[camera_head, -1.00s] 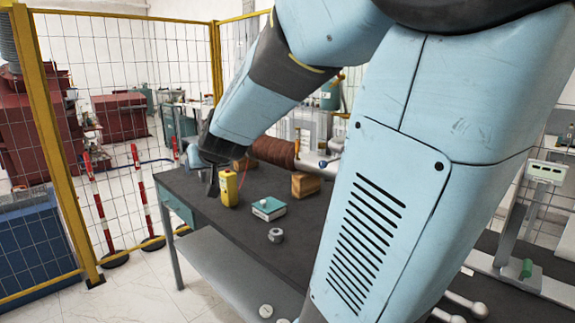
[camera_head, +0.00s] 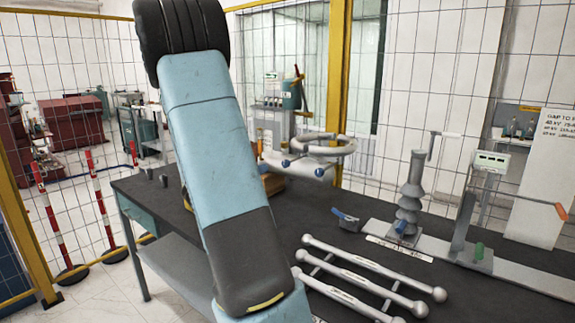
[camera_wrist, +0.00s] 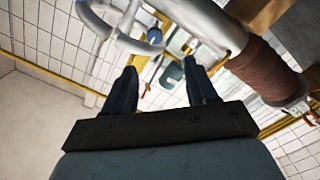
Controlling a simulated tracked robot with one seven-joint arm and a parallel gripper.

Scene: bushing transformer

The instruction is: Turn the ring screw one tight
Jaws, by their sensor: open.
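A grey ring fitting (camera_head: 330,146) stands past the far side of the dark table in the head view. It carries blue round knobs, one on the left (camera_head: 286,163) and one on the right (camera_head: 319,172); I cannot tell which is ring screw one. In the wrist view the grey ring (camera_wrist: 139,46) shows at the top, with a blue knob (camera_wrist: 154,36). My gripper (camera_wrist: 162,68) is open and empty, its two dark fingers apart and pointing toward the ring, not visibly touching it. My arm hides part of the table.
A brown wound cylinder (camera_wrist: 265,72) on a grey tube lies right of my fingers. On the table (camera_head: 345,195) are a rack of grey rods (camera_head: 365,275), a ribbed grey insulator (camera_head: 409,195) and a small blue-handled item (camera_head: 345,218). A yellow-framed fence (camera_head: 340,60) stands behind.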

